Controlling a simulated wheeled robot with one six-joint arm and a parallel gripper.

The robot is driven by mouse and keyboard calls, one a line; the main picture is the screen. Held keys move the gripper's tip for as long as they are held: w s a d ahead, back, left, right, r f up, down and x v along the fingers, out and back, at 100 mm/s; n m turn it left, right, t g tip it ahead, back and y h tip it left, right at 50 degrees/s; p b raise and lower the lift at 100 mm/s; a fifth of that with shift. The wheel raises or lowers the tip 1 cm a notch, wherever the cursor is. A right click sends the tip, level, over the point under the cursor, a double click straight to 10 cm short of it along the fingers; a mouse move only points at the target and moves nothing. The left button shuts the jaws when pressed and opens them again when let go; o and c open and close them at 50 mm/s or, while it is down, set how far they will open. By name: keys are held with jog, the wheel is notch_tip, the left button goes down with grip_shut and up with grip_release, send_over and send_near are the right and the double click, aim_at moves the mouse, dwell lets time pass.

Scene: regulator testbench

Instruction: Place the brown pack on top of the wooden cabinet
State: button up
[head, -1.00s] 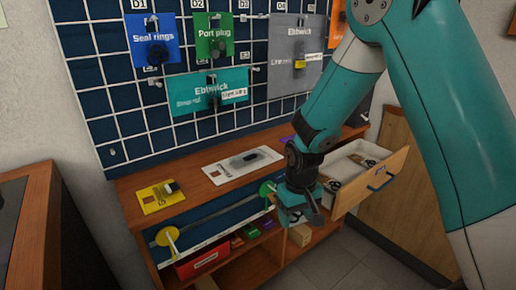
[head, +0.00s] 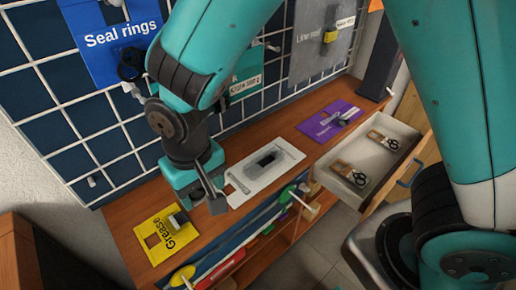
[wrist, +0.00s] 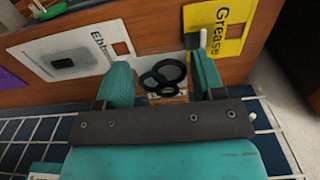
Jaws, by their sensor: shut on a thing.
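The long wooden cabinet (head: 125,215) stands below the pegboard, its brown top carrying flat cards. My gripper (head: 212,195) is over its left part, between the yellow Grease card (head: 165,233) and the white card (head: 262,172). In the wrist view my gripper (wrist: 163,85) is shut on a small brown pack (wrist: 170,98) with black rings, which show between the fingers. In the head view the held pack is hidden by my gripper. I cannot tell whether it touches the top.
An open drawer (head: 402,137) at the right holds two brown packs with black rings (head: 385,140). A purple card (head: 330,118) lies on the top nearby. The pegboard (head: 70,110) with hanging cards rises close behind. A small black-and-white item (head: 178,218) sits on the yellow card.

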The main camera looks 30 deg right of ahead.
aim_at(211, 223)
notch_tip(211, 223, down, 10)
jog(key=shift+b, duration=0.4)
jog(key=shift+f, duration=0.15)
jog(key=o, duration=0.9)
notch_tip(211, 223, up, 12)
jog(key=shift+r+p, duration=0.25)
jog(key=shift+p, duration=0.2)
jog(key=s+d+r+n+y, duration=0.4)
jog(key=s+d+r, duration=0.6)
jog(key=r, duration=0.3)
